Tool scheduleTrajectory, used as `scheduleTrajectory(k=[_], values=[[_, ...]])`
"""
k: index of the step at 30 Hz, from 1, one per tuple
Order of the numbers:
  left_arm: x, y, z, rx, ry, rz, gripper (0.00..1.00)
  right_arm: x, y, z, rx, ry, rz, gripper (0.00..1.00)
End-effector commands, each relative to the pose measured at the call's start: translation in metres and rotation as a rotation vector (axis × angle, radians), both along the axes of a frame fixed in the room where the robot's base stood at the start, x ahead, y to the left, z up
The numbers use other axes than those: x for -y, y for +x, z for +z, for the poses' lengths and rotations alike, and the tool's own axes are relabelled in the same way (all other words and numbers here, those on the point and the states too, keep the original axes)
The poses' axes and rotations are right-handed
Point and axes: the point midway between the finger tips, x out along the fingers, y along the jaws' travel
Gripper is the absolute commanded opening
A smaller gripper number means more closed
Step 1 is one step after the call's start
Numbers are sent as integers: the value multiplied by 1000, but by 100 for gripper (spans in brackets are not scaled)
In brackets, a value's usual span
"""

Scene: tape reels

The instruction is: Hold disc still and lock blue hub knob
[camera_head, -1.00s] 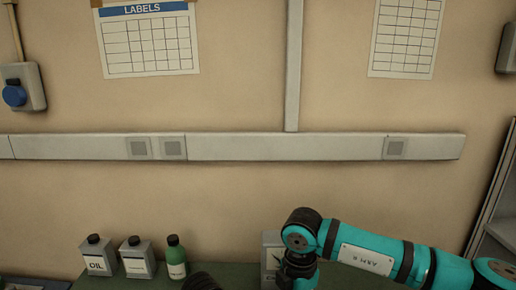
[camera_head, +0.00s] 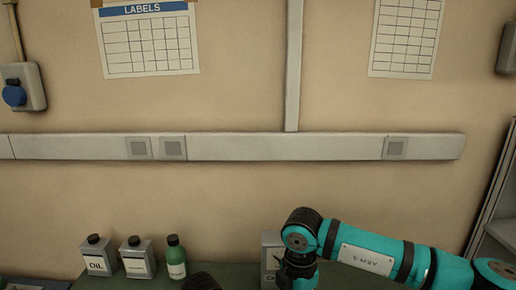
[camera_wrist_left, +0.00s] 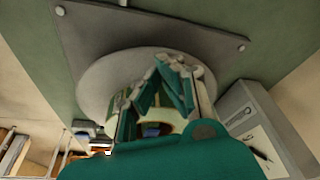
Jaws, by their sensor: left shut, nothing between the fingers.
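In the left wrist view a large pale grey disc (camera_wrist_left: 98,88) lies on a dark grey plate (camera_wrist_left: 190,30). My left gripper (camera_wrist_left: 181,68) is in front of the disc, its teal fingers shut with nothing between them. I cannot tell whether the fingertips touch the disc. A small dark blue and reddish patch shows between the finger links; I cannot tell whether it is the blue hub knob. The gripper hides the disc's lower part. In the head view my right arm comes in from the right, and its gripper is below the picture.
On the green bench (camera_head: 230,272) stand an oil can (camera_head: 98,262), a second can (camera_head: 137,264) and a green bottle (camera_head: 176,262). A grey box (camera_head: 270,255) is partly behind my right arm. A grey box (camera_wrist_left: 250,115) is right of the disc in the wrist view.

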Motion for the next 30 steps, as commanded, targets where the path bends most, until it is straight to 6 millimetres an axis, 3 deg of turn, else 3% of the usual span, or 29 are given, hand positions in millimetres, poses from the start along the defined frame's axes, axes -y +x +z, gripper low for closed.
scheduleTrajectory(k=[30], values=[[0, 0, -17, -1, 0, 0, 0, 0, 0, 0, 0, 0, 0, 54]])
